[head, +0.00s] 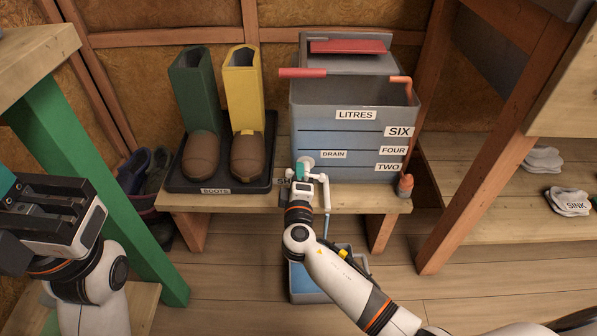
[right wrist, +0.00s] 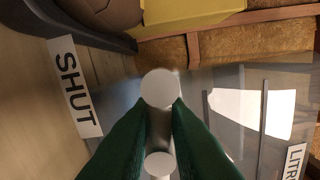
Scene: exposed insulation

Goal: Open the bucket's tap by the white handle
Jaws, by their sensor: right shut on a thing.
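The grey bucket (head: 352,118) stands on a low wooden bench, its front marked LITRES, SIX, FOUR, TWO and DRAIN. The tap sits low on its front, mostly hidden by my right gripper (head: 303,174); a white round part (head: 305,161) shows just above the gripper. In the right wrist view the dark green fingers (right wrist: 160,125) are shut on the white handle (right wrist: 160,88), whose round end sticks out past them. A SHUT label (right wrist: 75,88) lies beside it. My left gripper (head: 45,205) is at the left edge, away from the bucket; its fingertips are unclear.
Green and yellow boots (head: 243,90) stand on a dark tray (head: 262,180) left of the bucket. A blue-grey container (head: 308,292) is on the floor below the bench.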

